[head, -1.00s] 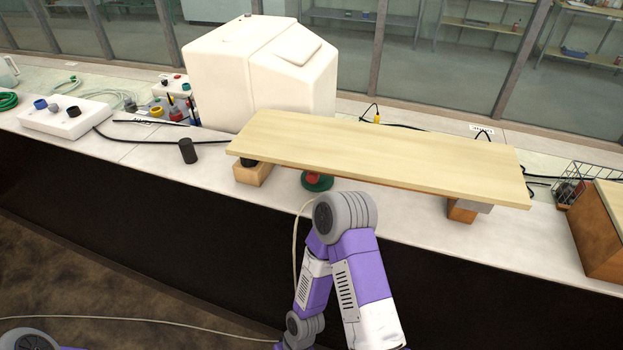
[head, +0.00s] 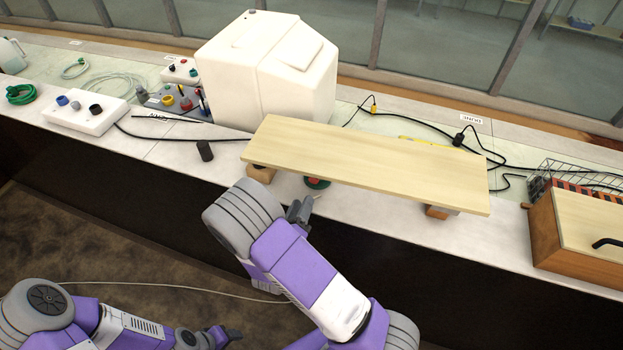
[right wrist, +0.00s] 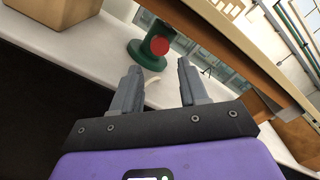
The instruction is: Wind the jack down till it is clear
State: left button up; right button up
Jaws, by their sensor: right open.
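The jack (head: 316,183) is a small green piece with a red part, mostly hidden under the long pale board (head: 370,165). In the right wrist view the jack (right wrist: 138,52) stands on the white bench and its round red knob (right wrist: 159,45) faces me. My right gripper (head: 300,210) is at the bench's front edge, just short of the jack. In the right wrist view the right gripper (right wrist: 160,68) is open and empty, its fingertips pointing at the jack with a gap left. My left gripper (head: 232,333) is low in front of the bench; its jaws are unclear.
Wooden blocks stand under the board's left end (head: 260,173) and right end (head: 437,212). A big white tank (head: 265,70) is behind the board. A dark cylinder (head: 205,150) stands to the left. A wooden box (head: 570,240) and black cables are to the right.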

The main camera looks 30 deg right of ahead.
aim_at(312, 180)
jog(key=x, duration=0.8)
jog(key=shift+d, duration=0.1)
jog(key=c, duration=0.8)
